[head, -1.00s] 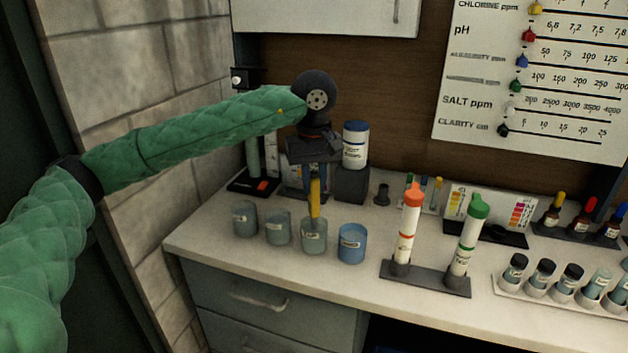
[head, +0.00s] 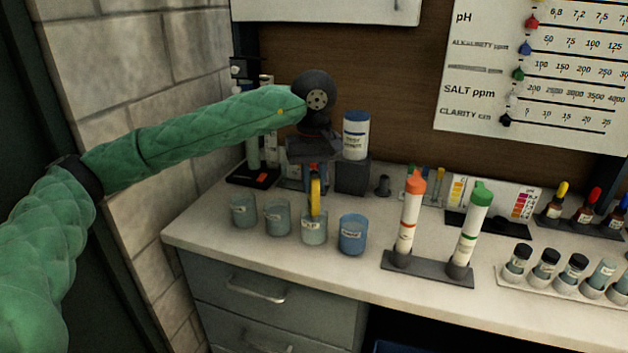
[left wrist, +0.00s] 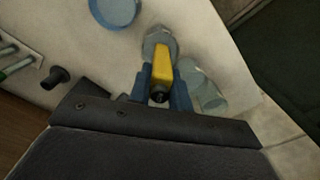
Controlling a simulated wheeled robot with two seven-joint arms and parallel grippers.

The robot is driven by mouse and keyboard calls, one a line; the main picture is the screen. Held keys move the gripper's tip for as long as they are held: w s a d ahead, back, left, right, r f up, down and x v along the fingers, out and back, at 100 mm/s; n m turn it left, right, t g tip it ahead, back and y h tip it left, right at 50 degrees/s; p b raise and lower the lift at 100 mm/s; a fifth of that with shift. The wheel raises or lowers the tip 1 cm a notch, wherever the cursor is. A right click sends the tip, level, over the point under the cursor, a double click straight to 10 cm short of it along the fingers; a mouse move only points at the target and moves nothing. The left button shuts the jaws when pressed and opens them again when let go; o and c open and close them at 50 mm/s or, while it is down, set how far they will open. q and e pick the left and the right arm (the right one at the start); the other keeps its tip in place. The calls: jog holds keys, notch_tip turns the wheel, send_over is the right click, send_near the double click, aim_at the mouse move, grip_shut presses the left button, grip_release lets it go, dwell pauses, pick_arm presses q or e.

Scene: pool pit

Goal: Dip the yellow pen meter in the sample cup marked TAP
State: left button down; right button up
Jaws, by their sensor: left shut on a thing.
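My left gripper (head: 314,178) is shut on the yellow pen meter (head: 315,198) and holds it upright above the counter. The pen's lower end is at the mouth of the third clear cup from the left (head: 314,232); I cannot tell how deep it reaches. That cup's label is too blurred to read surely. In the left wrist view, the yellow pen (left wrist: 161,72) sits between the blue fingers (left wrist: 162,92), over the cup (left wrist: 157,38). My right gripper is not in view.
Two more labelled clear cups (head: 244,211) (head: 278,220) stand to the left, and a blue cup (head: 352,236) to the right. An orange-capped tube (head: 409,217) and a green-capped tube (head: 470,232) stand further right. A white, blue-lidded bottle (head: 355,136) stands behind.

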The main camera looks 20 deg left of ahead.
pick_arm(q)
jog(key=shift+f, duration=0.1)
jog(key=shift+f+b, duration=1.05)
dwell(1.1)
jog(key=shift+r+p, duration=1.2)
jog(key=shift+r, duration=4)
